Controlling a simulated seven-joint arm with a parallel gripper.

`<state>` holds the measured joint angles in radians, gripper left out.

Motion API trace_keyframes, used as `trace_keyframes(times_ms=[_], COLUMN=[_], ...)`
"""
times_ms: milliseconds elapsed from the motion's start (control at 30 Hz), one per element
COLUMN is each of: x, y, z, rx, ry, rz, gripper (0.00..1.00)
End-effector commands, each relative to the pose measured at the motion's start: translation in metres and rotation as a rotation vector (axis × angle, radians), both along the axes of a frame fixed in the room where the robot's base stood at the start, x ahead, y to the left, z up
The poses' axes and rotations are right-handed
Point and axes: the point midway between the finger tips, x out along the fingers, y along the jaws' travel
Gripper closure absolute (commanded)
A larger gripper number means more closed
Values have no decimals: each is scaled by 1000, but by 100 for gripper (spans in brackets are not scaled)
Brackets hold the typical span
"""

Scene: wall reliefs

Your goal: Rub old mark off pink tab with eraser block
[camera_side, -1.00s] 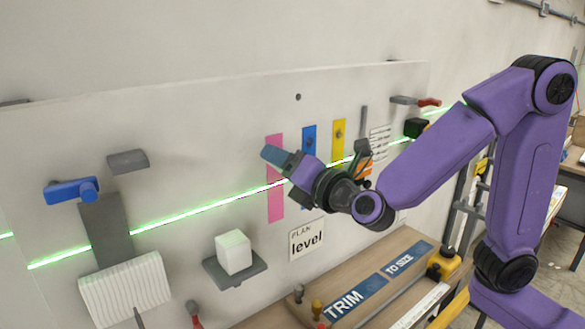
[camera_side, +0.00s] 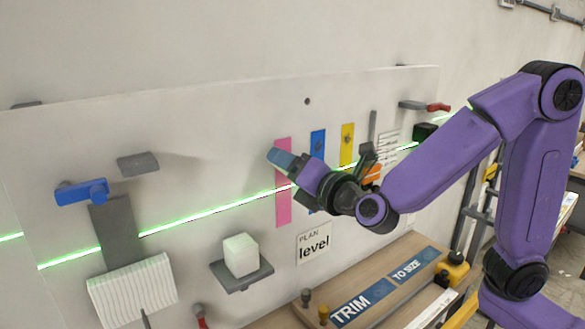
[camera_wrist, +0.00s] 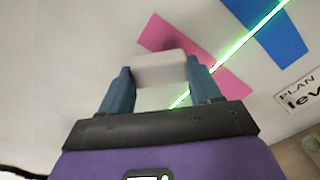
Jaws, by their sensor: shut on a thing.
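The pink tab (camera_side: 283,212) is a tall strip on the pale wall panel. In the wrist view the pink tab (camera_wrist: 225,80) runs diagonally behind my gripper, with a dark smudge near the held block's top edge. My gripper (camera_side: 282,162) is over the tab's upper part in the side view. In the wrist view my gripper (camera_wrist: 160,85) is shut on a whitish block, the eraser block (camera_wrist: 160,70), between its blue fingers. The block covers part of the tab. I cannot tell whether it touches the tab. In the side view the fingers hide the block.
A blue tab (camera_side: 317,143) and a yellow tab (camera_side: 347,143) hang to the right. A white cube (camera_side: 240,254) sits on a small shelf at lower left. A "PLAN level" card (camera_side: 313,243) is below. A green light line crosses the panel. The panel's upper left is clear.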

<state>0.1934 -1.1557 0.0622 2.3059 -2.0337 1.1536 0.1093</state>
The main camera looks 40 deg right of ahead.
Motion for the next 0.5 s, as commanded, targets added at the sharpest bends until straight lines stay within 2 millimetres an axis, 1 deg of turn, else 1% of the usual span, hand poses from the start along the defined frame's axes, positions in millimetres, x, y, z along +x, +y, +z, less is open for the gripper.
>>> trace_keyframes(times_ms=[500], x=[9], y=[-1], z=[0], rx=[0], ry=[0], rz=[-1], gripper=[76])
